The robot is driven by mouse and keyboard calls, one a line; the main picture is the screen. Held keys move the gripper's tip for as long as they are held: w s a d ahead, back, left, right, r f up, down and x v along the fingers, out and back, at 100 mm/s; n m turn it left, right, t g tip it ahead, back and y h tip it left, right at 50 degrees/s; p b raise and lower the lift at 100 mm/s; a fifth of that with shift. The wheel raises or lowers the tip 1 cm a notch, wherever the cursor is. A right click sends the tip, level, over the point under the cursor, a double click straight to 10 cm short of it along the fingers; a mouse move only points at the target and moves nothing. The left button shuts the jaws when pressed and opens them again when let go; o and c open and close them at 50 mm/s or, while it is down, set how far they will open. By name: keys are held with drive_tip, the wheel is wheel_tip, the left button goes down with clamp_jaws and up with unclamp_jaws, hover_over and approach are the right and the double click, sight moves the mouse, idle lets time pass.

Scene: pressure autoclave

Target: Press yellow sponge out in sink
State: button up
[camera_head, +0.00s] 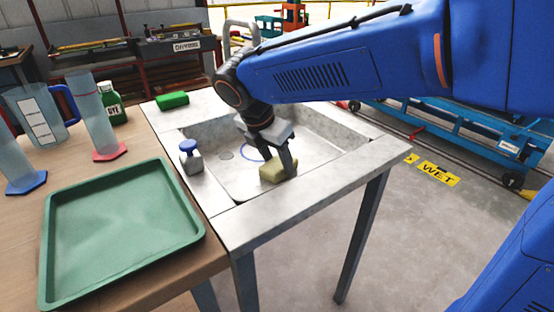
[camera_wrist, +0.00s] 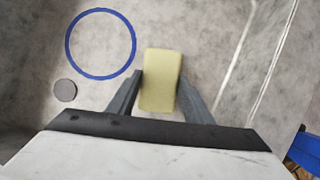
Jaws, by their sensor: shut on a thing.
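The yellow sponge (camera_head: 272,171) is in the sink (camera_head: 225,181), near its front wall. My gripper (camera_head: 282,172) reaches down into the sink and is shut on the sponge. In the wrist view the sponge (camera_wrist: 161,80) sits between the two fingers of my gripper (camera_wrist: 160,92), to the right of a blue ring (camera_wrist: 69,44) marked on the sink floor. The blue ring (camera_head: 245,153) is partly hidden behind my gripper in the head view. I cannot tell whether the sponge touches the sink floor.
A green block (camera_head: 172,100) lies on the back left rim. A green tray (camera_head: 120,232), clear cylinders (camera_head: 97,115) and a green bottle (camera_head: 112,103) stand on the wooden table. The drain (camera_wrist: 65,90) is clear.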

drive_tip(key=shift+r, duration=3.5)
drive_tip(key=shift+f, duration=0.15)
drive_tip(key=shift+f, duration=2.85)
drive_tip(key=shift+f, duration=0.4)
drive_tip(key=shift+r, duration=3.4)
